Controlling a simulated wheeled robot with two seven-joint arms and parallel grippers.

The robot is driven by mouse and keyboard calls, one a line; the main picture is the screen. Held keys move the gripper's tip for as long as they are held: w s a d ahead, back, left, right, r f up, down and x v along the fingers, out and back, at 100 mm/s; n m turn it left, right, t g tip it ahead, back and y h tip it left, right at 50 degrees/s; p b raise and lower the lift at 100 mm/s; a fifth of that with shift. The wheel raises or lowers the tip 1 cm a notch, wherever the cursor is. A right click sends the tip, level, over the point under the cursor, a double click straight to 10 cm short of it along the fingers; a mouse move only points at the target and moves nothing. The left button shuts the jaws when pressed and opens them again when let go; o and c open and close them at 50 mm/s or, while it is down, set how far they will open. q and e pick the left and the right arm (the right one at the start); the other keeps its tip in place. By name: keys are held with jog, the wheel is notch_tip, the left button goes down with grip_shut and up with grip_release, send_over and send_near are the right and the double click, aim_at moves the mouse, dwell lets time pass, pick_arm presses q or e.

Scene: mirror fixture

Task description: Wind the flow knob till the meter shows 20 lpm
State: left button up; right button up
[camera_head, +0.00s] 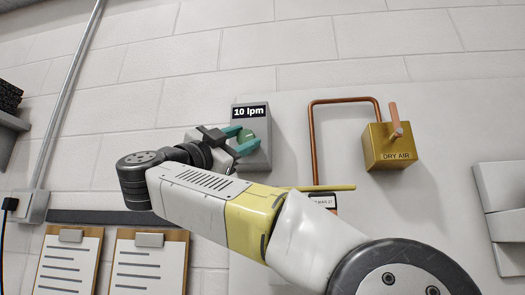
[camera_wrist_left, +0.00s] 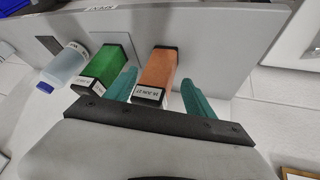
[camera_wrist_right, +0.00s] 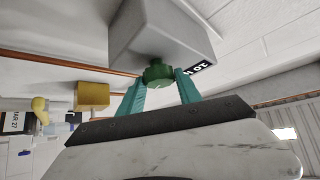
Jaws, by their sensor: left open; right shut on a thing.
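The meter is a grey box (camera_head: 258,159) on the wall, its black display (camera_head: 250,112) reading 10 lpm. The green flow knob (camera_head: 246,135) sits on its front below the display. My right gripper (camera_head: 248,138) is shut on the knob, one teal finger on each side. The right wrist view shows the knob (camera_wrist_right: 158,74) between the fingers, with part of the display (camera_wrist_right: 196,69) beside it. My left gripper (camera_wrist_left: 156,78) shows only in its own wrist view. It is open, its fingers to either side of an orange block (camera_wrist_left: 158,68) with a white label; contact cannot be told.
A brass DRY AIR box (camera_head: 391,150) with a lever and copper pipe (camera_head: 312,140) is right of the meter. Clipboards (camera_head: 148,262) hang lower left. In the left wrist view a green block (camera_wrist_left: 104,66) and a pale cylinder (camera_wrist_left: 65,65) stand left of the orange block.

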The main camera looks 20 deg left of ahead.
jog(key=shift+f, duration=0.1)
jog(key=o, duration=1.4)
jog(key=shift+c, duration=0.2)
jog(key=v, duration=0.7)
jog(key=shift+s+f, duration=0.2)
jog(key=shift+s, duration=0.1)
jog(key=shift+a, duration=0.15)
